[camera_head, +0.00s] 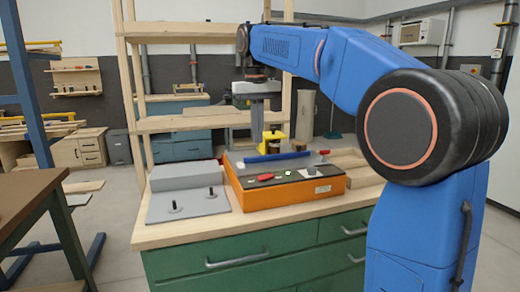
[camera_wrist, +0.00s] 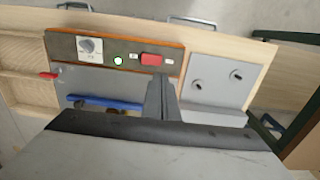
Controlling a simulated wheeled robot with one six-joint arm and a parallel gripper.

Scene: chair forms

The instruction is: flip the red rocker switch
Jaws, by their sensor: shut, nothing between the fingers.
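The red rocker switch (camera_head: 265,177) lies on the dark control panel of an orange machine (camera_head: 330,188) on the workbench. In the wrist view the red rocker switch (camera_wrist: 155,60) sits just beyond the fingertips, slightly to their left, in the same panel. My gripper (camera_head: 257,138) hangs pointing down above the machine. In the wrist view my gripper (camera_wrist: 161,80) has its fingers together with nothing between them. It appears apart from the switch. I cannot tell which way the rocker is tilted.
Beside the switch are a lit round button (camera_wrist: 118,60) and a grey dial (camera_wrist: 89,46). A blue bar (camera_head: 275,157), a yellow part (camera_head: 273,140) and a red-tipped lever (camera_head: 323,152) stand behind the panel. A grey plate with two black pegs (camera_head: 187,206) lies left of the machine.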

